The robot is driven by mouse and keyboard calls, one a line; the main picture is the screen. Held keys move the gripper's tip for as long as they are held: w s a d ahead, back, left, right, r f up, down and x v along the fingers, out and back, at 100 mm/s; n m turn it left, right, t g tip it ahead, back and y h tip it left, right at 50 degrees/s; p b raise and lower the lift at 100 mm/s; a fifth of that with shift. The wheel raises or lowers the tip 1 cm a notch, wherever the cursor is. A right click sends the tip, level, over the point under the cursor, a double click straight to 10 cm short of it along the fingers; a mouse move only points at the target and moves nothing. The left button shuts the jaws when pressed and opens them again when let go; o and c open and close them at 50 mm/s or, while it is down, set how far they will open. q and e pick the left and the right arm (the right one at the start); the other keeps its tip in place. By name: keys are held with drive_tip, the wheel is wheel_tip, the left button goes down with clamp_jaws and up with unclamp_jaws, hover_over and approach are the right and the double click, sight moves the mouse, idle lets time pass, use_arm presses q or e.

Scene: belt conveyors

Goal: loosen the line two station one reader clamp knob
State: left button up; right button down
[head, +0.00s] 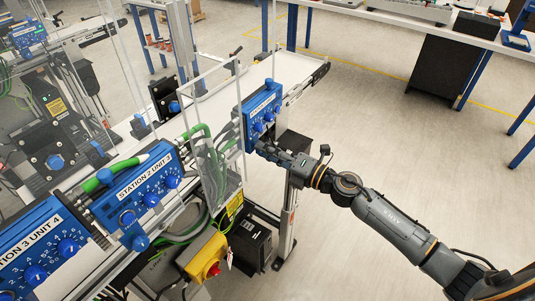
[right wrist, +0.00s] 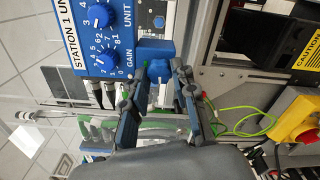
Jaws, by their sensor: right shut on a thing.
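The blue station 1 unit (head: 262,108) is on the near conveyor line in the head view, with blue dials on its face. My right gripper (head: 260,146) reaches in from the right to its lower edge. In the right wrist view the unit (right wrist: 85,45) shows its label and a gain dial. Just beside it is a blue clamp knob (right wrist: 159,70). My right gripper (right wrist: 162,84) has one finger on each side of this knob and is shut on it. In the head view the gripper hides the knob. My left gripper is out of view.
A clear guard panel (head: 218,150) stands left of my gripper. The station 2 unit (head: 148,187) and station 3 unit (head: 40,250) are further left. A yellow box with a red button (head: 207,258) is below. The floor to the right is open.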

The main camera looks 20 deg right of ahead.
drive_tip(key=shift+n, duration=0.3)
idle(0.4)
drive_tip(key=c, duration=1.1)
unclamp_jaws()
drive_tip(key=shift+o, duration=0.2)
drive_tip(key=v, duration=1.2)
